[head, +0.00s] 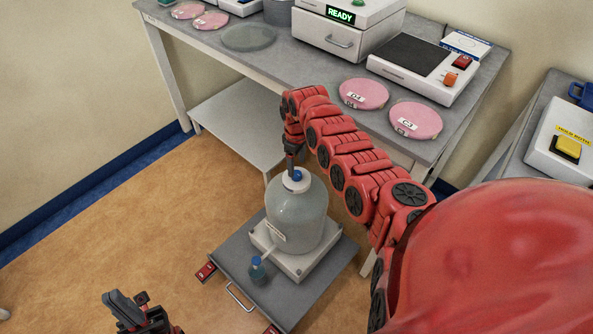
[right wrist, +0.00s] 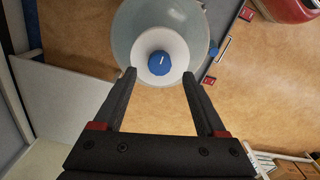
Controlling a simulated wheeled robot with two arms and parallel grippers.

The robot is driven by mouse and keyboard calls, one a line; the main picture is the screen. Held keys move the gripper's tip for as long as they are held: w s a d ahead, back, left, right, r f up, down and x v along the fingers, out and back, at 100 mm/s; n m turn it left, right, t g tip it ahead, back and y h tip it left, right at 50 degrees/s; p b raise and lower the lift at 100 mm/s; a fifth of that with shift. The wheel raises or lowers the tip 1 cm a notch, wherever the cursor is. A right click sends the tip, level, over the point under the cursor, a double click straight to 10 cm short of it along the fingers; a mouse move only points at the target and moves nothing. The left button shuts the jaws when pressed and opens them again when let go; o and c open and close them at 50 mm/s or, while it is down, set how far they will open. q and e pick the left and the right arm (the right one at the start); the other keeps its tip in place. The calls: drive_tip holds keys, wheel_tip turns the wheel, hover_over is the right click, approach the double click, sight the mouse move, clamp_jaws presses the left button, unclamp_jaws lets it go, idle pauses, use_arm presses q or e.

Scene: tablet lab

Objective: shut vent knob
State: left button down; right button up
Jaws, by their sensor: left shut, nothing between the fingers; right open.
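The vent knob (head: 297,174) is a small blue cap on the white neck of a large translucent vessel (head: 297,215). In the right wrist view the knob (right wrist: 160,63) shows a short white mark running nearly up and down, tilted slightly. My right gripper (head: 291,165) points down just above the vessel's top. Its open fingers (right wrist: 159,76) lie on either side of the knob in the right wrist view, with gaps on both sides; their height relative to it is hard to tell. My left gripper (head: 122,308) is shut and empty at the bottom left, away from the vessel.
The vessel stands on a white base (head: 325,250) on a low grey cart (head: 230,258) with a blue-capped spout (head: 257,265) in front. A lab bench (head: 300,75) with pink dishes and devices runs behind. Open floor (head: 120,240) lies to the left.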

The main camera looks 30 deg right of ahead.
sight(297, 173)
wheel_tip(297, 173, down, 4)
drive_tip(key=shift+f+b, duration=0.1)
drive_tip(key=shift+b, duration=0.35)
clamp_jaws()
